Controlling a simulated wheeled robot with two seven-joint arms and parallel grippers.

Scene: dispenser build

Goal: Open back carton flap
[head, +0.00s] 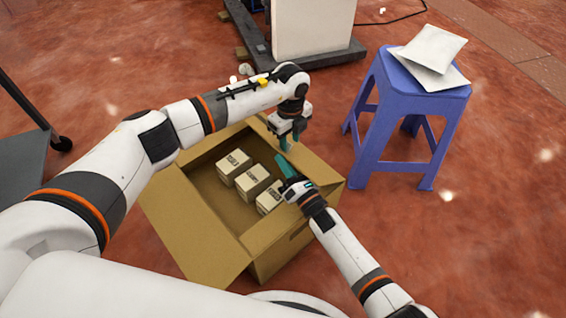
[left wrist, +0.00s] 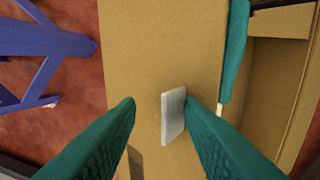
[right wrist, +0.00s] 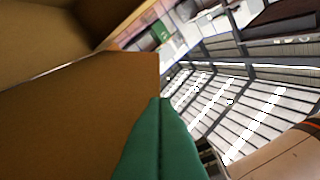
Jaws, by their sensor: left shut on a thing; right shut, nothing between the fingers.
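The brown open-top carton (head: 260,237) sits on the floor, with several labelled small boxes (head: 252,181) inside. Its far-right flap (head: 322,172) extends outward; the flap fills the middle of the left wrist view (left wrist: 150,50). My left gripper (head: 286,143) points down over this flap. In the left wrist view a small pale slab (left wrist: 173,115) shows between its fingers, against the right one. My right gripper (head: 283,164) is shut and empty near the flap's inner edge. In the right wrist view its fingers (right wrist: 163,105) overlap a brown carton panel (right wrist: 80,115).
A blue stool (head: 425,105) with pale packets (head: 433,50) on it stands right of the carton. A pallet-like base with a white block (head: 312,25) is behind. Red floor is clear at lower right.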

